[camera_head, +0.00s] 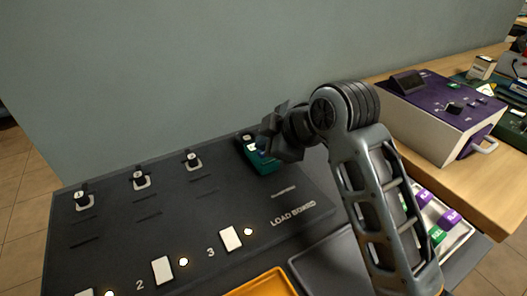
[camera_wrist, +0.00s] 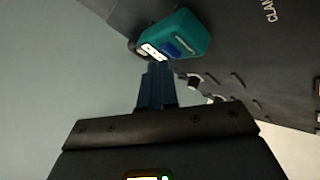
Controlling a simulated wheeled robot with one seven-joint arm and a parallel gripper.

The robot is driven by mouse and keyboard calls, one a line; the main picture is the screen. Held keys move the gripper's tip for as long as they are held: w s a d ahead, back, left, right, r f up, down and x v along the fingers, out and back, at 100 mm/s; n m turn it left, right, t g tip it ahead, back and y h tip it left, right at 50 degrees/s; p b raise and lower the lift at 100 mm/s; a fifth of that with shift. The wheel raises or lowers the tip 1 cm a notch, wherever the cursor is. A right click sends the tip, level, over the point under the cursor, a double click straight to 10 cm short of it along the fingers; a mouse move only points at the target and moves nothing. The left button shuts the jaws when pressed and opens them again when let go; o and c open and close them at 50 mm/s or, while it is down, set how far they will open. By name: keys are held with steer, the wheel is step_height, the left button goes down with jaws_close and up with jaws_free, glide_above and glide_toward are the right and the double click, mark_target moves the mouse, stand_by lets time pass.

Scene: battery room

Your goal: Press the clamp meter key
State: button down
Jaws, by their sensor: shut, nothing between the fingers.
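The clamp meter is a teal block (camera_head: 266,163) near the back right of the dark load board, partly hidden by my gripper in the head view. In the wrist view the clamp meter (camera_wrist: 190,33) is at the top middle, with a lit white display (camera_wrist: 152,51) and a blue key (camera_wrist: 172,50) on its face. My gripper (camera_head: 263,146) is shut and empty, right over the meter. In the wrist view its fingertips (camera_wrist: 157,66) are close to the display and the key. I cannot tell whether they touch.
The load board (camera_head: 205,195) carries several black knobs along its back and white switches with small lights in front. An orange tray (camera_head: 262,285) is at the front. A purple-topped box (camera_head: 440,110) stands on the wooden bench at right. A grey wall is behind.

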steer(key=shift+f, duration=0.4)
stand_by(0.5)
steer(key=shift+r, duration=0.15)
steer(key=shift+r+p, duration=0.65)
steer(key=shift+r, duration=0.1)
step_height(320, 180, up, 5)
steer(key=p, duration=0.4)
stand_by(0.8)
